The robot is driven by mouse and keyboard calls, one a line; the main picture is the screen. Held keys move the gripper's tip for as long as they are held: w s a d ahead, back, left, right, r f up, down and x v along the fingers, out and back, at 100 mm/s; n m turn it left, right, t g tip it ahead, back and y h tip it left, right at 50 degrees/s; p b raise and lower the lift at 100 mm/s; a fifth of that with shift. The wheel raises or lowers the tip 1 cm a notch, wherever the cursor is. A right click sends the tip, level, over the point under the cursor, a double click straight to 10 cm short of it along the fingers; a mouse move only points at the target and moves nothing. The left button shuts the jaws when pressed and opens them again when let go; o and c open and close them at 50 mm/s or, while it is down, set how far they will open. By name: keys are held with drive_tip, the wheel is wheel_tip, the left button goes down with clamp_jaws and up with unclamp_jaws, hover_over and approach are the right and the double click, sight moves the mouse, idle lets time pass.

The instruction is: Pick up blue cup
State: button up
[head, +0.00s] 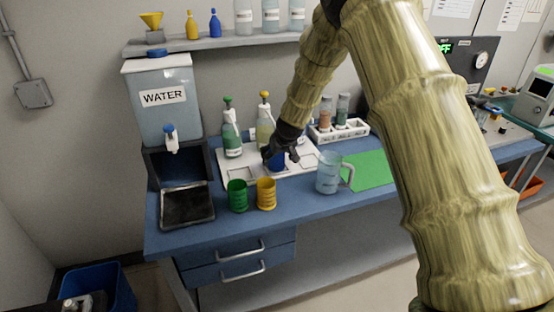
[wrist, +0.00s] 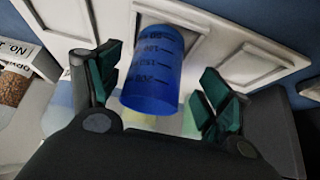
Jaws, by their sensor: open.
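The blue cup (wrist: 152,75) has dark volume markings and stands on the white tray (wrist: 275,38) in the wrist view. In the head view the blue cup (head: 277,161) is partly hidden behind my gripper (head: 281,153). My gripper (wrist: 158,88) is open, with one green-padded finger on each side of the cup. A gap shows between the cup and the right finger; the left finger is closer to it. I cannot tell whether the left finger touches it.
A green cup (head: 237,195) and a yellow cup (head: 266,193) stand at the tray's front edge. A clear pitcher (head: 328,172) stands to the right, by a green mat (head: 368,171). Bottles (head: 231,134) stand behind. The water tank (head: 164,105) is at left.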

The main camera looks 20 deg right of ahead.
sight(277, 158)
drive_tip(key=shift+w+d+f, duration=0.25)
drive_tip(key=shift+w+f, duration=0.25)
drive_tip(key=shift+f, duration=0.35)
drive_tip(key=shift+w+a+f+p, duration=0.1)
drive_tip(key=shift+w+f+p, duration=0.25)
drive_tip(key=shift+f, duration=0.2)
drive_tip(key=shift+c, duration=0.4)
drive_tip(key=c, duration=1.2)
drive_tip(key=shift+s+r, duration=0.1)
drive_tip(key=shift+r, duration=0.1)
